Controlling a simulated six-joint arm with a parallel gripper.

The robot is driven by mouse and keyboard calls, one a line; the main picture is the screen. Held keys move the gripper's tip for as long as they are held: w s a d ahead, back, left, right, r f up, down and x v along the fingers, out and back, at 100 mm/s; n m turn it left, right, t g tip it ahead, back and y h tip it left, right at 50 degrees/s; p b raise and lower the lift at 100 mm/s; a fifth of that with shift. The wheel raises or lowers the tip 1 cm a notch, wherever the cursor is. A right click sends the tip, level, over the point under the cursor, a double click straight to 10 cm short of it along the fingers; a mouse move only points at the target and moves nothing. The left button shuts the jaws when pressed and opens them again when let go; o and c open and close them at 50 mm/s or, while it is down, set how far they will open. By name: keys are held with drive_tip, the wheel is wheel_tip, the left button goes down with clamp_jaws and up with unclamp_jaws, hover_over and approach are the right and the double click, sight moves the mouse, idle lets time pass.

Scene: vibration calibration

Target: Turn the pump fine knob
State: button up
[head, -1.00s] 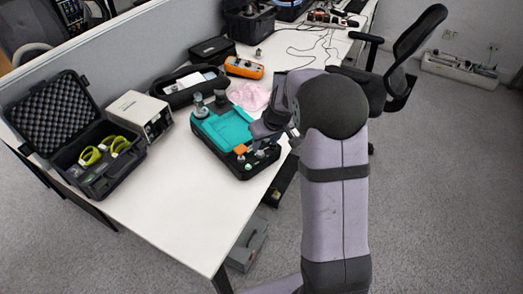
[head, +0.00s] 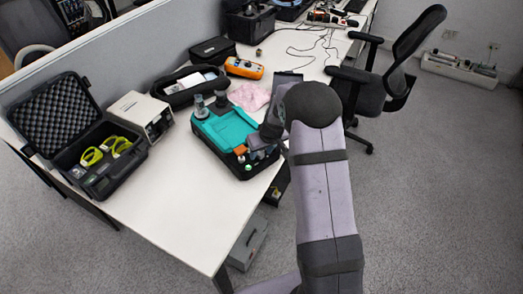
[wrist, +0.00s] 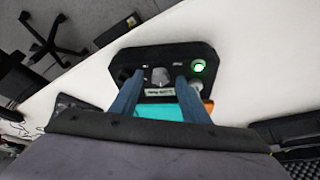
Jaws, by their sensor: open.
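The pump unit (head: 222,129) has a teal top and a black control panel at its near end, close to the table's front edge. The panel (wrist: 141,54) also shows in the wrist view. A grey knob (wrist: 160,79) stands at its middle, above a small pale label too blurred to read. I cannot tell from lettering whether this is the fine knob. My gripper (wrist: 160,73) is open, with one blue finger on each side of this knob; contact is not clear. In the head view my gripper (head: 257,146) is over the panel and hides part of it.
A green-lit button (wrist: 199,66) and a pale knob (wrist: 196,84) sit right of my right finger, and a dark knob (wrist: 123,74) lies left. An orange meter (head: 244,68), a grey box (head: 141,116) and an open case (head: 99,184) share the table.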

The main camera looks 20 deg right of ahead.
drive_tip(key=c, duration=1.1)
drive_tip(key=shift+o, duration=0.2)
drive_tip(key=shift+w+f+n+b, duration=0.1)
drive_tip(key=shift+f+n+b, duration=0.15)
drive_tip(key=shift+b, duration=0.7)
